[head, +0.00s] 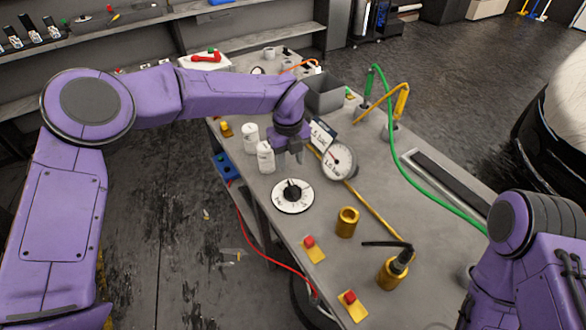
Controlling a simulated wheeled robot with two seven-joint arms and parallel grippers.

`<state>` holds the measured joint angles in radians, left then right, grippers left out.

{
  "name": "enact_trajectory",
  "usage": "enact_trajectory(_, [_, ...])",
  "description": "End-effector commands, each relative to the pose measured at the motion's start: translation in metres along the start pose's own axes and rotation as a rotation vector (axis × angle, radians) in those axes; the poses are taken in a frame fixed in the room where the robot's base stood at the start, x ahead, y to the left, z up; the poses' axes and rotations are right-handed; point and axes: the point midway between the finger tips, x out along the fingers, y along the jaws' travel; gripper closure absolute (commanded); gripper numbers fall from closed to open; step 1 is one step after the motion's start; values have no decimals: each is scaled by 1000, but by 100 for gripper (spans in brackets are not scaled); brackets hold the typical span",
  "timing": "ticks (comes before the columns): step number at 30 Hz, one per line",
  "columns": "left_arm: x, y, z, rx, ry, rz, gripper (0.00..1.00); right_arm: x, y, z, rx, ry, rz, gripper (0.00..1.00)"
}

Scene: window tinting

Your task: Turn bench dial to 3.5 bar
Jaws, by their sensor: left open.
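The bench dial (292,196) is a white disc with dark markings and a black knob at its centre, lying on the grey bench top. A round white pressure gauge (339,162) stands just behind it to the right; its reading is too small to tell. My left gripper (290,158) points down above the bench, beyond the dial and left of the gauge. It is open, appears empty and is apart from the knob. My right arm shows at the lower right, but its gripper is out of view.
White bottles (265,157) stand close beside my left gripper. A brass cup (347,222), red buttons (309,242) on yellow plates and a brass canister (391,272) stand nearer. A green hose (412,178) runs along the right. A grey bin (325,93) stands farther back.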

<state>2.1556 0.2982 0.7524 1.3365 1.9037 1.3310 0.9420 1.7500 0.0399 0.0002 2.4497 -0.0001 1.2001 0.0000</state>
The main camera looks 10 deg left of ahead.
Motion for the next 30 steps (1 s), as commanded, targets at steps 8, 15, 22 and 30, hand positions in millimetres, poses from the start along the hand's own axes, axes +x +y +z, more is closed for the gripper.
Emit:
enact_trajectory(8, [64,-1,-6,40,45,57,58,-13,2,-5,0,-2,1,57])
enact_trajectory(15, [72,-2,1,35,50,62,58,-12,1,-5,0,1,0,57])
enact_trajectory(22, [72,-4,1,35,51,62,100,-12,1,-5,0,0,0,57])
enact_trajectory(30, [71,-4,1,38,53,61,100,-12,1,-5,0,0,0,57])
